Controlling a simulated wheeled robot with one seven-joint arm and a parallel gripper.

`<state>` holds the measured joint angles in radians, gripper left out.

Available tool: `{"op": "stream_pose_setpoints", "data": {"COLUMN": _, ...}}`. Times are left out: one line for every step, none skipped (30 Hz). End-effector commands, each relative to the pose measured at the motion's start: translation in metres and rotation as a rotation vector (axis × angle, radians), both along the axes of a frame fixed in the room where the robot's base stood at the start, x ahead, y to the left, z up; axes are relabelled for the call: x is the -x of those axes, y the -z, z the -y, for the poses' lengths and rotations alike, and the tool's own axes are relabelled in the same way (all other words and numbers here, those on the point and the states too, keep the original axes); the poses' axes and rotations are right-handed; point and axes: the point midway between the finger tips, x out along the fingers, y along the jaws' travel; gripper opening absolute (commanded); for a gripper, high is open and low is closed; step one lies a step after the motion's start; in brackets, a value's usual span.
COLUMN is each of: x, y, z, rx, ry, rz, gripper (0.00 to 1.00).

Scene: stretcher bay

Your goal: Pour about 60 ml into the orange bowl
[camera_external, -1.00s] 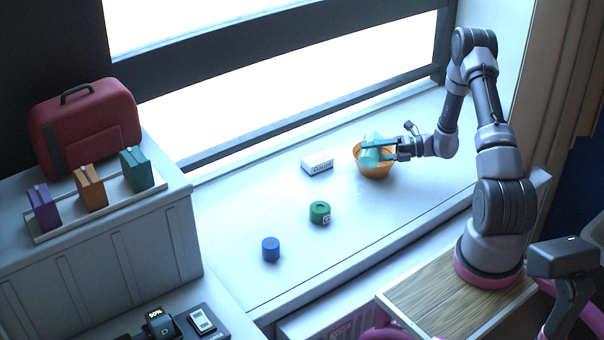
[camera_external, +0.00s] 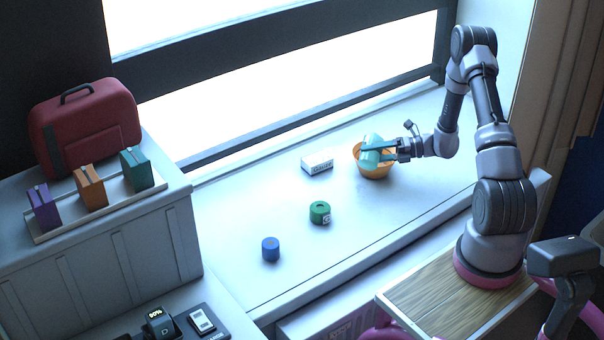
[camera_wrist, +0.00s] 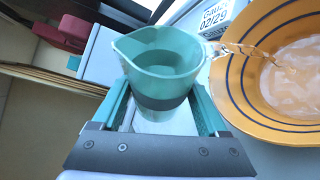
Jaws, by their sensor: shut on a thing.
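The orange bowl (camera_external: 375,172) stands on the white ledge below the window. In the wrist view the bowl (camera_wrist: 236,88) is at the right, with dark rings inside and clear liquid in its bottom. My gripper (camera_external: 390,150) is shut on a teal jug (camera_external: 371,141) with a dark band. The jug (camera_wrist: 163,62) is tilted over the bowl and still holds liquid. A thin clear stream (camera_wrist: 240,48) shows between the jug and the bowl's inside. The gripper's teal fingers (camera_wrist: 165,112) lie on both sides of the jug.
A white labelled box (camera_external: 317,162) stands left of the bowl. A green cylinder (camera_external: 320,212) and a blue cylinder (camera_external: 270,249) stand nearer the front. A red case (camera_external: 88,125) and several small coloured boxes are at the left. The ledge's right side is clear.

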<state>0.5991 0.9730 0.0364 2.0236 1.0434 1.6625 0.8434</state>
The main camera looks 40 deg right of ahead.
Motion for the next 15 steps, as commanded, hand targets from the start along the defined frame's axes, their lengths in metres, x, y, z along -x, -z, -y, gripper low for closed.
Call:
{"op": "stream_pose_setpoints", "data": {"x": -0.002, "y": -0.008, "z": -0.001, "rx": 0.095, "ry": -0.002, "rz": 0.071, "gripper": 0.13}}
{"op": "stream_pose_setpoints", "data": {"x": -0.002, "y": -0.002, "z": 0.0, "rx": 0.132, "ry": -0.001, "rz": 0.097, "gripper": 0.13}}
{"op": "stream_pose_setpoints", "data": {"x": -0.002, "y": 0.002, "z": 0.0, "rx": 0.164, "ry": 0.0, "rz": 0.121, "gripper": 0.13}}
{"op": "stream_pose_setpoints", "data": {"x": -0.002, "y": 0.003, "z": 0.001, "rx": 0.177, "ry": 0.0, "rz": 0.131, "gripper": 0.13}}
{"op": "stream_pose_setpoints", "data": {"x": -0.002, "y": 0.003, "z": 0.001, "rx": 0.183, "ry": 0.0, "rz": 0.135, "gripper": 0.13}}
{"op": "stream_pose_setpoints", "data": {"x": -0.002, "y": 0.002, "z": 0.001, "rx": 0.193, "ry": 0.0, "rz": 0.142, "gripper": 0.13}}
{"op": "stream_pose_setpoints", "data": {"x": -0.002, "y": 0.001, "z": 0.001, "rx": 0.206, "ry": 0.0, "rz": 0.152, "gripper": 0.13}}
{"op": "stream_pose_setpoints", "data": {"x": -0.002, "y": 0.0, "z": 0.001, "rx": 0.222, "ry": 0.0, "rz": 0.164, "gripper": 0.13}}
{"op": "stream_pose_setpoints", "data": {"x": -0.003, "y": -0.002, "z": 0.001, "rx": 0.25, "ry": 0.001, "rz": 0.185, "gripper": 0.13}}
{"op": "stream_pose_setpoints", "data": {"x": -0.003, "y": -0.003, "z": 0.001, "rx": 0.27, "ry": -0.001, "rz": 0.2, "gripper": 0.13}}
{"op": "stream_pose_setpoints", "data": {"x": -0.003, "y": -0.004, "z": 0.001, "rx": 0.292, "ry": 0.0, "rz": 0.215, "gripper": 0.13}}
{"op": "stream_pose_setpoints", "data": {"x": -0.003, "y": -0.003, "z": 0.001, "rx": 0.313, "ry": -0.001, "rz": 0.23, "gripper": 0.13}}
{"op": "stream_pose_setpoints", "data": {"x": -0.002, "y": -0.002, "z": 0.001, "rx": 0.325, "ry": -0.001, "rz": 0.239, "gripper": 0.13}}
{"op": "stream_pose_setpoints", "data": {"x": -0.002, "y": -0.001, "z": 0.001, "rx": 0.335, "ry": -0.001, "rz": 0.246, "gripper": 0.13}}
{"op": "stream_pose_setpoints", "data": {"x": -0.002, "y": 0.0, "z": 0.001, "rx": 0.347, "ry": 0.0, "rz": 0.255, "gripper": 0.13}}
